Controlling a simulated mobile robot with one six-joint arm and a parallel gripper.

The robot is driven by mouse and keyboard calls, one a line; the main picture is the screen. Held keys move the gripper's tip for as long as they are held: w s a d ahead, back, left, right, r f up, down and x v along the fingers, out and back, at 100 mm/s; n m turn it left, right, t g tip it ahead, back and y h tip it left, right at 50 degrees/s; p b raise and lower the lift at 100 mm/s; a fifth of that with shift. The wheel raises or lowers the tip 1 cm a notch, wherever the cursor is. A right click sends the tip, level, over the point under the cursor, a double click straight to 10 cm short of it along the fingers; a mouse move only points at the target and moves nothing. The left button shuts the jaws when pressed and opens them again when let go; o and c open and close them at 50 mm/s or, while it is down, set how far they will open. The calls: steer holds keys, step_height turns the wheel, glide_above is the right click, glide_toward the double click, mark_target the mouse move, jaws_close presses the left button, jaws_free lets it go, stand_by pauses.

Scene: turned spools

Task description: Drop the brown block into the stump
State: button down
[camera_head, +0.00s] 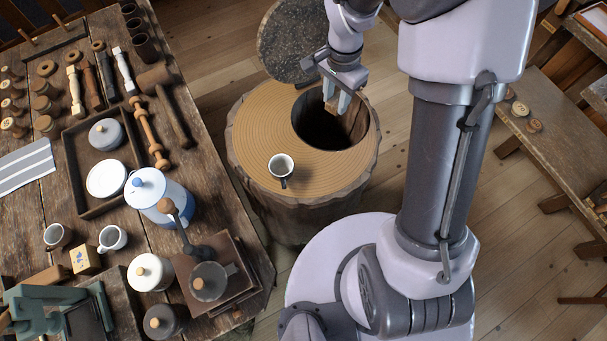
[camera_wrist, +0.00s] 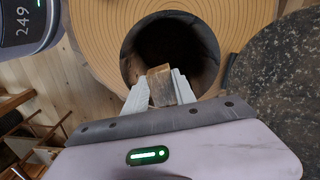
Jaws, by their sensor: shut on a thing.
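The stump (camera_head: 250,130) stands on the floor with a tan ringed top and a dark round opening toward its right side. In the wrist view the stump's top (camera_wrist: 105,35) surrounds the dark hole. My gripper (camera_head: 337,100) is over the opening, pointing down. It is shut on the brown block (camera_wrist: 160,86), which sits between the two pale fingers in the wrist view. In the head view the block (camera_head: 329,88) shows only in part at the fingers. The inside of the hole is too dark to see its bottom.
A white cup (camera_head: 281,166) stands on the stump's top, left of the opening. A round dark stone-like lid (camera_head: 290,40) leans up behind the hole. A cluttered workbench (camera_head: 215,165) is on the left, and a wooden bench (camera_head: 545,150) is on the right.

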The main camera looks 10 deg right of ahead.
step_height(320, 180, down, 2)
steer(key=shift+f+b, duration=0.15)
steer(key=shift+b, duration=0.3)
steer(key=c, duration=0.9)
jaws_free()
steer(key=shift+c, duration=0.2)
step_height(320, 180, up, 18)
steer(key=p, duration=0.6)
steer(key=shift+f, duration=0.15)
